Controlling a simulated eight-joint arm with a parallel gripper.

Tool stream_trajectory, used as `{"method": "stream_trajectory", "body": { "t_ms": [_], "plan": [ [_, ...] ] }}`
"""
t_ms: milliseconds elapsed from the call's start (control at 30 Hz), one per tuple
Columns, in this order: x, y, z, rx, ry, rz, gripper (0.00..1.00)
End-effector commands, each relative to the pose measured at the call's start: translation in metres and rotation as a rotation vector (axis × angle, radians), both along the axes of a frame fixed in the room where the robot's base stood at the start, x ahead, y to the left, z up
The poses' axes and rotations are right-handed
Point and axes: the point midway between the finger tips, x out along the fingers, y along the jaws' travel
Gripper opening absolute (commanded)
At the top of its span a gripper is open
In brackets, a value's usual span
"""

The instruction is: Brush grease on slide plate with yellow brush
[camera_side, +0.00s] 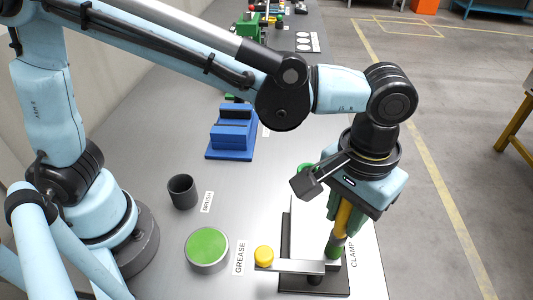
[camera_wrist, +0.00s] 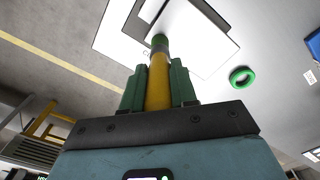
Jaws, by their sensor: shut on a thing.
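My gripper (camera_side: 347,208) points down at the right in the side view, its green fingers shut on the yellow brush (camera_side: 341,217). The wrist view shows the brush handle (camera_wrist: 159,82) between the fingers (camera_wrist: 158,66). The brush's lower end has a grey band and a green tip. In the wrist view, a pale plate (camera_wrist: 197,38) lies beyond the tip, apparently the slide plate. I cannot tell whether the tip touches it. The round grease can (camera_side: 207,246) has a green top.
An empty-looking dark cup (camera_side: 182,191) stands by the BRUSH label. A blue block fixture (camera_side: 232,133) stands farther back. A green ring (camera_wrist: 242,77) lies on the table. Clear table separates the cup and blue fixture.

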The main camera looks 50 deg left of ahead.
Motion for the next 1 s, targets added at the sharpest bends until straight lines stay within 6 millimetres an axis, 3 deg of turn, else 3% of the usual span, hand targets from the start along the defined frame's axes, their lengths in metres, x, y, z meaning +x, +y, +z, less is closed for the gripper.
{"method": "stream_trajectory", "body": {
  "t_ms": [667, 1000],
  "plan": [
    [-0.044, 0.044, -0.003, 0.000, 0.000, 0.000, 0.00],
    [-0.019, 0.019, -0.003, 0.000, 0.000, 0.000, 0.00]
  ]
}}
